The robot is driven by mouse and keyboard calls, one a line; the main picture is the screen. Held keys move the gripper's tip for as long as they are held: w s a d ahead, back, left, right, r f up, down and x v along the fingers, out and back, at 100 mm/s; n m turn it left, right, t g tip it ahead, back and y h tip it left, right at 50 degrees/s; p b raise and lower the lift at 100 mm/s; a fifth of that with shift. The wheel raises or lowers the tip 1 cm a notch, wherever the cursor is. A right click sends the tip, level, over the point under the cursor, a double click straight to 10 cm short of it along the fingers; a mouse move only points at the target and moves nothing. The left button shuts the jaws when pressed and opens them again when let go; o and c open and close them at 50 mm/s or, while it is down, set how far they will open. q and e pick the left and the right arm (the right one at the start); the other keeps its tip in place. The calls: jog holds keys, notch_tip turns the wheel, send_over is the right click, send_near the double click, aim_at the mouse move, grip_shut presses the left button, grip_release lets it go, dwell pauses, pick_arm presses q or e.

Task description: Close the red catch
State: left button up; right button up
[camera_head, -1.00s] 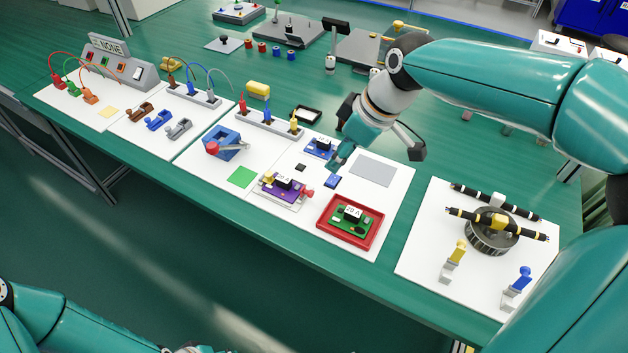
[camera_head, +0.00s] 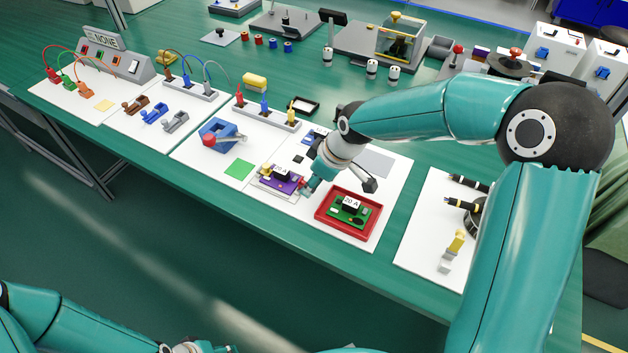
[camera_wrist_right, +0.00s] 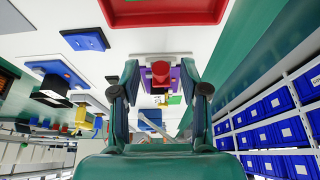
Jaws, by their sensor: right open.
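The red catch (camera_head: 304,184) is at the right end of the purple board (camera_head: 283,187), partly hidden by my right gripper (camera_head: 309,188) in the head view. In the right wrist view, the red catch (camera_wrist_right: 160,73) shows as a red block centred between the two fingers of my right gripper (camera_wrist_right: 160,88), with the purple board behind it. The fingers are apart, with a gap on each side of the block; I cannot tell how far ahead of them it is.
A red tray (camera_head: 321,229) with a green board lies close to the right of my right gripper. A blue block with a red-knobbed lever (camera_head: 222,134) and a green square (camera_head: 239,169) are to the left. Blue bins (camera_wrist_right: 265,135) line the wrist view's right.

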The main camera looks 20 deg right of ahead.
jog(key=shift+f, duration=0.2)
grip_shut()
jog(key=shift+w+r, duration=0.1)
